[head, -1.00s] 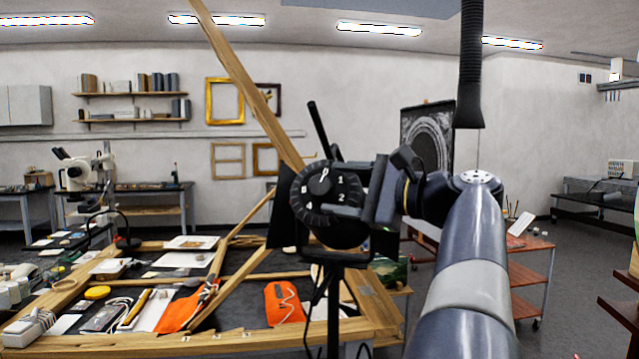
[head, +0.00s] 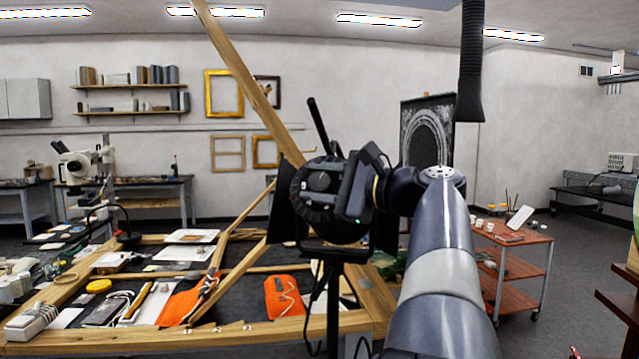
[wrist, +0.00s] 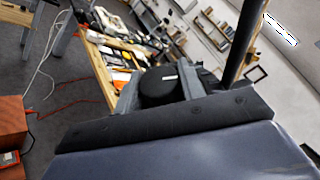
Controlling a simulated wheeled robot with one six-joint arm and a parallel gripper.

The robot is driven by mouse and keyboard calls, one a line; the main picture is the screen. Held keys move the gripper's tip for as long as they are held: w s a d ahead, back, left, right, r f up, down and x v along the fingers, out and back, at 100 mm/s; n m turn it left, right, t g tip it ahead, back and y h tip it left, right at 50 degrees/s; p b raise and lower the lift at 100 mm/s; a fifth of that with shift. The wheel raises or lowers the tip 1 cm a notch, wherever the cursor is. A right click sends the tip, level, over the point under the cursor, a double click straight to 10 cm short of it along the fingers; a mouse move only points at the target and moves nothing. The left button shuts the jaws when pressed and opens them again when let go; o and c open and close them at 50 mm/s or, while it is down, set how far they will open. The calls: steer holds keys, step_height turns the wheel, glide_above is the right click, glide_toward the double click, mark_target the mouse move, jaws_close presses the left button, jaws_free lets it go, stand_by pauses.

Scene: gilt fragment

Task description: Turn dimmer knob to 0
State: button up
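The dimmer knob (head: 318,181) is a small dark knob with a light mark, on the back of a black studio lamp (head: 335,222) with barn doors and a stand. The dial's numbers cannot be read now. My gripper (head: 340,188) is at the right side of the dial, overlapping it. In the wrist view a black round part (wrist: 158,88) with a white mark lies between the two grey fingers of my gripper (wrist: 160,92). The fingers flank it closely; whether they press on it cannot be told.
A wooden-framed worktable (head: 215,334) with orange cloths, tools and papers stands at left, behind the lamp. A long wooden beam (head: 240,75) leans above it. A red-brown cart (head: 520,248) stands at right. Open floor (head: 570,285) lies beyond the cart.

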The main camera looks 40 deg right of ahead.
steer(key=c, duration=0.4)
steer(key=g+p, duration=0.1)
steer(key=p, duration=0.1)
steer(key=shift+r+n+y+p, duration=0.25)
steer(key=shift+n+y+p, duration=0.05)
steer(key=shift+p, duration=0.5)
steer(key=shift+f+n+g+p, duration=0.25)
steer(key=shift+n+g+p, duration=0.05)
steer(key=shift+g, duration=0.2)
steer(key=o, duration=0.9)
steer(key=shift+o, duration=0.2)
steer(key=b+v, duration=0.1)
steer(key=v, duration=0.9)
steer(key=shift+s+d+b, duration=0.2)
steer(key=shift+s+b, duration=0.2)
